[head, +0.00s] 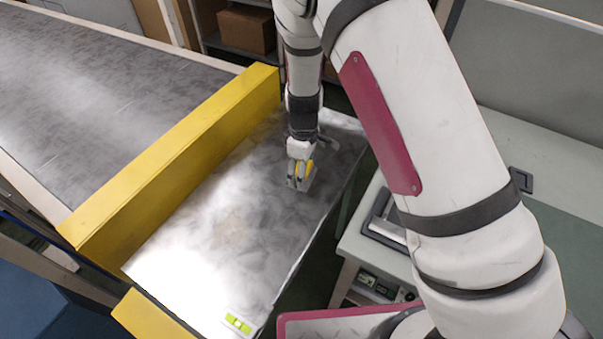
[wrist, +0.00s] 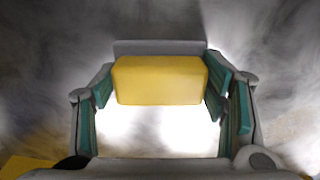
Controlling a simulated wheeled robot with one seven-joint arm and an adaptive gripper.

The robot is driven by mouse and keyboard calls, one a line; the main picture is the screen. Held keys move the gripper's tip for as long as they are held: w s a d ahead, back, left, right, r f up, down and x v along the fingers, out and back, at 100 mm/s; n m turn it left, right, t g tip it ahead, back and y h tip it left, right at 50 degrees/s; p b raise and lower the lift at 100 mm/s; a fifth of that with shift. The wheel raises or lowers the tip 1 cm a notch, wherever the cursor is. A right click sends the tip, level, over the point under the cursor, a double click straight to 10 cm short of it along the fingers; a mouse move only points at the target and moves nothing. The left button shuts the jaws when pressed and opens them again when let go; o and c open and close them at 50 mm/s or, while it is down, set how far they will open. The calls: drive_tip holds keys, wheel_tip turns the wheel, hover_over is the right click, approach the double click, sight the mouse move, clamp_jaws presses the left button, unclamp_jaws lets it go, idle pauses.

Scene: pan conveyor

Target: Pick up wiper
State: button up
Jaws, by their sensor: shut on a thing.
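The wiper (head: 304,184) is a small piece with a yellow grip and a grey part, at or just above the shiny metal surface (head: 215,225) in the head view. In the wrist view the yellow grip of the wiper (wrist: 160,80) lies between the two fingers, with a grey strip along its far side. My gripper (head: 300,168) points down and is shut on the wiper; it also shows in the wrist view (wrist: 163,88), its teal pads at both ends of the yellow grip. I cannot tell whether the wiper touches the metal surface.
A yellow barrier (head: 175,160) runs between the metal surface and a dark conveyor belt (head: 100,85) on the left. A green spirit level (head: 238,323) lies at the near corner. A grey-green bench (head: 550,180) stands right. The metal surface's middle is clear.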

drive_tip(key=shift+r, duration=0.45)
drive_tip(key=r, duration=0.3)
drive_tip(key=shift+s+a, duration=0.25)
drive_tip(key=shift+a, duration=0.15)
drive_tip(key=s+a, duration=0.3)
drive_tip(key=a, duration=0.1)
drive_tip(key=s+a, duration=0.3)
drive_tip(key=a, duration=0.1)
drive_tip(key=s+a+r, duration=0.1)
drive_tip(key=s+a, duration=0.2)
drive_tip(key=a, duration=0.1)
drive_tip(key=shift+a, duration=0.15)
drive_tip(key=shift+w, duration=0.1)
drive_tip(key=o, duration=0.4)
drive_tip(key=shift+c, duration=1.1)
drive_tip(key=shift+r, duration=0.1)
